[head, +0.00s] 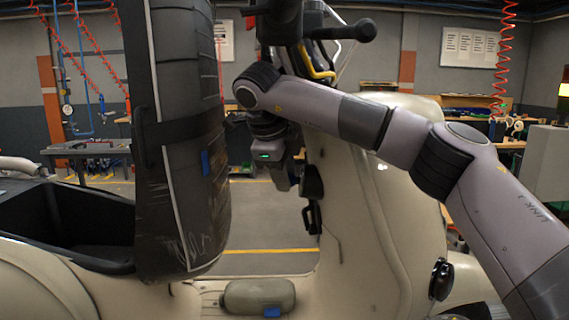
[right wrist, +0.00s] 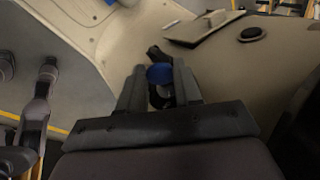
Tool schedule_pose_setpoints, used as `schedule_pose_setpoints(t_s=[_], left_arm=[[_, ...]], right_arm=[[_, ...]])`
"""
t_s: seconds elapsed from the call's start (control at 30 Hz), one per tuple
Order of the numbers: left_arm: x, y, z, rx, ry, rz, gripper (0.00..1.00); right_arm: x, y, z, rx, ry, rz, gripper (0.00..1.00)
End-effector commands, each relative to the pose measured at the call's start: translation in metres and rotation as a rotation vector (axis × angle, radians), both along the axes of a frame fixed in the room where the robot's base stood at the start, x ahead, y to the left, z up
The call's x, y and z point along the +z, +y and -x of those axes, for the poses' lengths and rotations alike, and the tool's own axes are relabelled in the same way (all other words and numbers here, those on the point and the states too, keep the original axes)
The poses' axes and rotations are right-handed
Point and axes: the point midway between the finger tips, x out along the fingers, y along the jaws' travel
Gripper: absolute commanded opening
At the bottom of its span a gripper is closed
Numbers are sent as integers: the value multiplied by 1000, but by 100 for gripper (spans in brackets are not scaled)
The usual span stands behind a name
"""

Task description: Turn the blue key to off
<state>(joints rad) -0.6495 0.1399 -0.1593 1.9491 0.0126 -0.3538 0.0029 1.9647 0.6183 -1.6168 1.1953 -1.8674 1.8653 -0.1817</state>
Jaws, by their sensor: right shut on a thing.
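The blue key (right wrist: 165,73) shows in the right wrist view between the two fingertips of my right gripper (right wrist: 159,80). The fingers are shut on its round blue head; the angle it is turned to is hard to read. In the head view my right gripper (head: 283,182) points down beside the inner face of a cream scooter's front shield (head: 375,200), and the key is hidden there. My left gripper is not in view.
A raised dark seat (head: 185,110) stands upright left of my right gripper, with a gap between. The handlebar (head: 325,28) is above my right arm. An open black storage bin (head: 85,235) lies at the left. A workbench (head: 90,152) stands behind.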

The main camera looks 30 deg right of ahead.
Motion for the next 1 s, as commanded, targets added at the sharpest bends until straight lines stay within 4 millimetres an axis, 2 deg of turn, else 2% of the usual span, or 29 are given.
schedule_pose_setpoints(t_s=[0.03,0.7,1.0], left_arm=[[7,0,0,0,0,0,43],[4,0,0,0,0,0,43],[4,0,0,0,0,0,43]], right_arm=[[4,0,0,1,12,-8,12],[1,-1,-3,17,131,-82,14],[6,-5,-5,33,244,-158,46]])
